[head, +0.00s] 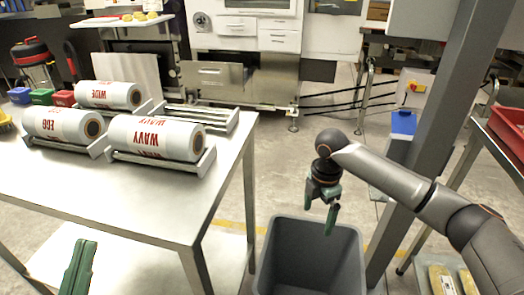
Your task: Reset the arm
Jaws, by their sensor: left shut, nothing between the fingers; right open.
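My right arm (385,178) reaches in from the right edge, bent so that its wrist hangs down. My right gripper (320,208) has two green fingers spread apart, with nothing between them. It hangs above the far edge of a grey bin. My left gripper (78,268) shows at the bottom left as green fingers pressed together. It is empty, in front of the table's near edge. The rest of my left arm is out of view.
A steel table (130,205) at the left holds several labelled film rolls (155,138) in metal cradles. The open grey bin (312,228) stands on the floor beside it; its visible interior looks empty. A grey post (440,110) rises behind my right arm. A red tray (507,130) is far right.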

